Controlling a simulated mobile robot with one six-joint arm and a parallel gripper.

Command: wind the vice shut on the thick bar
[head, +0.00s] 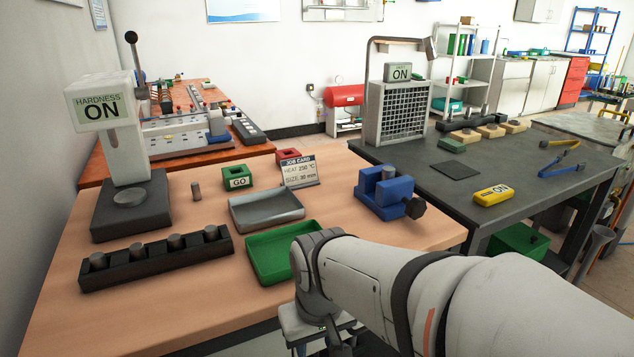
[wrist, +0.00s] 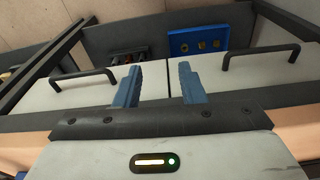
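The blue vice (head: 383,192) stands on the right part of the wooden table, with a dark knob (head: 415,207) on its front right side. A small grey piece (head: 388,173) shows at its jaws; I cannot tell whether it is a bar. A short upright metal cylinder (head: 196,190) stands on the table left of the green GO block; its thickness against other bars is unclear. My gripper (wrist: 159,75) shows two blue fingers wide apart with nothing between them. In the head view it hangs low at the table's front edge, apart from the vice and mostly hidden by my arm.
A green tray (head: 261,259), a grey tray (head: 237,213) and a black rack (head: 133,268) with several dark cylinders lie on the table. The hardness tester (head: 120,150) stands at left. A dark bench (head: 500,205) is at right. Cabinet handles (wrist: 262,56) face the wrist camera.

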